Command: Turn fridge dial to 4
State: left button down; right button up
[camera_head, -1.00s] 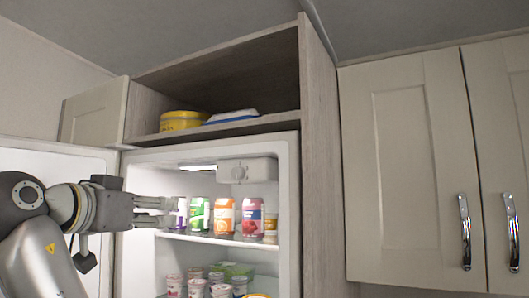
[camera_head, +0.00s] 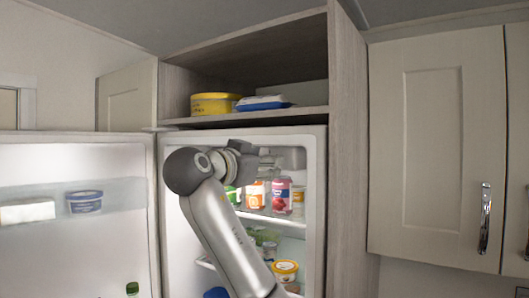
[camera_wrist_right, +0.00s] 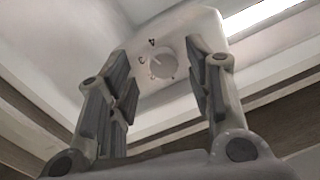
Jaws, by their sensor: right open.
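The fridge dial (camera_wrist_right: 162,66) is a round pale knob on a light housing (camera_wrist_right: 190,30) under the fridge ceiling. Printed numbers around it include a 4 above it and what looks like a 3 at its left; its exact setting is hard to read. In the head view the housing (camera_head: 296,157) is partly covered by my right gripper (camera_head: 272,158), and the dial is hidden. In the right wrist view my right gripper (camera_wrist_right: 158,52) is open and empty, its fingers on either side of the dial; contact cannot be told. My left gripper is not in view.
The fridge's right wall (camera_head: 316,210) is close beside the housing.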

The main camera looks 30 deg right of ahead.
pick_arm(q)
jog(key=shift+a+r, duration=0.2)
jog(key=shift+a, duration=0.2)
pick_arm(e)
jog(key=shift+w+d+f, duration=0.15)
jog(key=shift+w+d, duration=0.2)
jog(key=shift+w, duration=0.1)
jog(key=shift+s, duration=0.15)
jog(key=c, duration=1)
jog(key=shift+f+b, duration=0.1)
jog(key=shift+b, duration=0.25)
jog(key=m+b, duration=0.2)
jog(key=b, duration=0.1)
jog(key=shift+a+f, duration=0.1)
jog(key=shift+f, duration=0.1)
jog(key=shift+c, duration=0.2)
pick_arm(q)
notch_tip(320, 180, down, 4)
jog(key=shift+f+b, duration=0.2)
jog(key=shift+b, duration=0.1)
pick_arm(e)
jog(key=shift+r+m, duration=0.3)
jog(key=shift+m, duration=0.6)
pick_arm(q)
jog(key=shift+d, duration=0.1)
